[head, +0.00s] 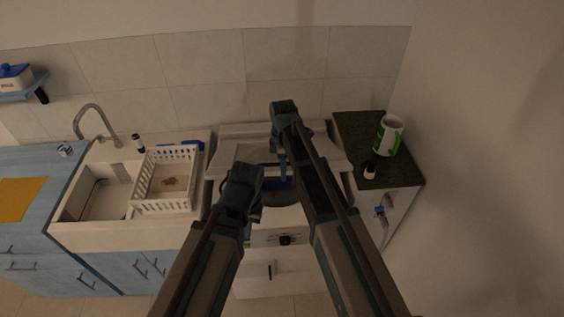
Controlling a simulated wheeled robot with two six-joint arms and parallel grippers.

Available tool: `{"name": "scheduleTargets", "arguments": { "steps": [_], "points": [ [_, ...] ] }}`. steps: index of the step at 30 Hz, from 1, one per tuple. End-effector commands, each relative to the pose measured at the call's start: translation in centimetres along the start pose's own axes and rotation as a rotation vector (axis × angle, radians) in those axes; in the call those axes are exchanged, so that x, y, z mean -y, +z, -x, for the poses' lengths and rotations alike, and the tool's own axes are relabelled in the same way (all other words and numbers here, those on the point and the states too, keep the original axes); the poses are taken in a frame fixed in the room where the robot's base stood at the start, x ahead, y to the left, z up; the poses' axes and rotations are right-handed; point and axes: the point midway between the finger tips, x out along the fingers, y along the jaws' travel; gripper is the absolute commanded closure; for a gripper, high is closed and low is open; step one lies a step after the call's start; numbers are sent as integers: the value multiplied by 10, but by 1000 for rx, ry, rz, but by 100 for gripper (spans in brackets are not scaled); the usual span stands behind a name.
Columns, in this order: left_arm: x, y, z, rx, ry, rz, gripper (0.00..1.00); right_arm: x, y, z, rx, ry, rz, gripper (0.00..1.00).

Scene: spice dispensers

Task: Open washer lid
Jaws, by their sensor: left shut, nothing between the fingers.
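The white washer (263,238) stands in the middle, between the sink and the dark counter, with a black knob on its front panel. Its pale top and lid area (235,157) shows a grey rounded shape and a blue patch behind my arms. My arms hide much of it, and I cannot tell clearly how far the lid is raised. My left gripper (256,213) is shut and empty over the washer's front left part. My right gripper (282,165) is over the back middle of the washer, pointing down; its fingers are too dark and small to judge.
A white dish rack (164,207) sits by the sink basin (98,204) on the left. A tiled wall closes the back.

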Motion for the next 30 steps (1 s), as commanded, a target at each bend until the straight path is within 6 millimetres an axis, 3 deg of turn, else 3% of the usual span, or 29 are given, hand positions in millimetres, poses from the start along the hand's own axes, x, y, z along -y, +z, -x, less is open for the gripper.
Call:
{"name": "scheduleTargets", "arguments": {
  "steps": [1,3,18,30],
  "points": [
    [-2,-1,-16,0,0,0,100,6,0,-17,0,0,0,53],
    [-2,-2,-27,0,0,0,100,11,0,-28,0,0,0,53],
    [-10,-6,-104,0,0,0,100,40,0,-108,1,83,-1,53],
    [-15,-10,-159,0,0,0,100,50,0,-161,0,201,0,53]
  ]
}}
